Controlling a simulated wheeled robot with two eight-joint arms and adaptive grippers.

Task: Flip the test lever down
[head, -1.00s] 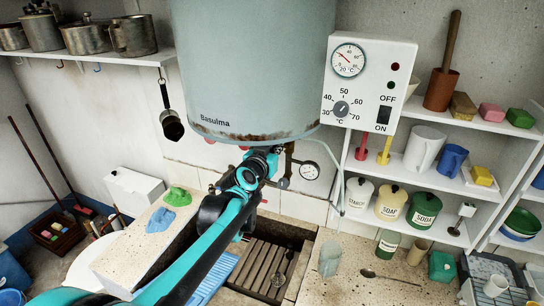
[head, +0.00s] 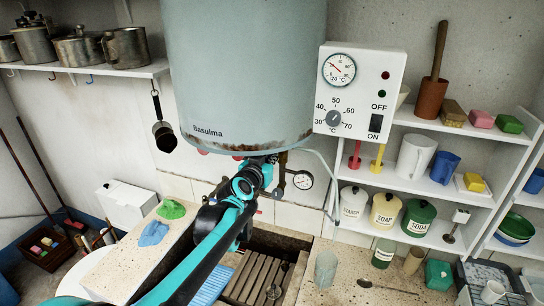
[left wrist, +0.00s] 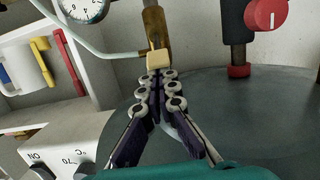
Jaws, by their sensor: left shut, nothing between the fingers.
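My left gripper (left wrist: 157,78) is shut and empty under the boiler (head: 245,75). In the left wrist view its fingertips are right at a small cream block (left wrist: 157,60) on a brass pipe fitting (left wrist: 155,25). This block may be the test lever; I cannot tell whether the fingers touch it. In the head view the gripper (head: 268,162) is mostly hidden behind my left wrist, which also hides the block. A dial gauge (head: 302,180) sits just right of the pipe and shows at the top of the wrist view (left wrist: 82,8). My right gripper is not in view.
The control box (head: 360,92) hangs right of the boiler, with a red handle (head: 355,158) and a yellow handle (head: 377,160) below. A red knob (left wrist: 265,14) is near the boiler's underside. A thin pale hose (left wrist: 75,32) runs beside the gripper. The stone trough (head: 285,243) lies below.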

